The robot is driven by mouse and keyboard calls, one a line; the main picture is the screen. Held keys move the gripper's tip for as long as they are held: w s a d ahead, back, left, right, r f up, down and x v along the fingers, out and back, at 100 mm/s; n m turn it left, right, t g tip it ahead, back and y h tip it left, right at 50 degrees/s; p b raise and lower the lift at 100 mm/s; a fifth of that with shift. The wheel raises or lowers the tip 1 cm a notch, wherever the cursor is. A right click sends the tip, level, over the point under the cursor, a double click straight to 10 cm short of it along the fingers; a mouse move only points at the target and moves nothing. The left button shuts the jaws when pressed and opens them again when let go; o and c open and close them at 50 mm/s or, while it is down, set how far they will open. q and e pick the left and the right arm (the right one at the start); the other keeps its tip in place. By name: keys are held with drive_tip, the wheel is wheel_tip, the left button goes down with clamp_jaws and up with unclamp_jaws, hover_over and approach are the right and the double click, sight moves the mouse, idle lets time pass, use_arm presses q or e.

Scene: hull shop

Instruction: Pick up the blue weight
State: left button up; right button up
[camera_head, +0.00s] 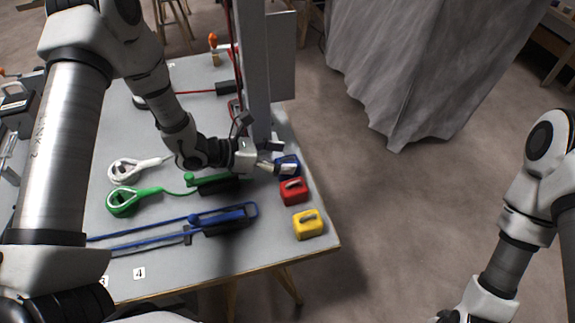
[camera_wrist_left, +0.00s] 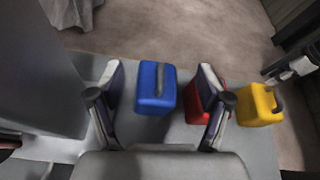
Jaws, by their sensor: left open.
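The blue weight (camera_head: 289,161) stands near the right edge of the grey table (camera_head: 270,235), behind the red weight (camera_head: 293,190) and the yellow weight (camera_head: 308,224). My left gripper (camera_head: 275,168) is at the blue weight and hides part of it. In the left wrist view the blue weight (camera_wrist_left: 155,88), with a dark handle on top, shows between the open fingers of my left gripper (camera_wrist_left: 160,95). The right finger overlaps the red weight (camera_wrist_left: 194,103). My right arm shows at the right in the head view, with its gripper mostly cut off at the bottom edge.
A grey post (camera_head: 254,80) rises from the table just behind my left gripper. Green (camera_head: 122,202), white (camera_head: 127,170) and blue-corded tools (camera_head: 225,220) lie to the left. The yellow weight (camera_wrist_left: 258,105) is at the right in the wrist view. A grey curtain (camera_head: 400,70) hangs beyond open floor.

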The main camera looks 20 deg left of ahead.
use_arm(q)
drive_tip(key=shift+x, duration=1.25)
drive_tip(key=shift+a, duration=0.2)
drive_tip(key=c, duration=0.4)
clamp_jaws()
drive_tip(key=shift+r, duration=0.1)
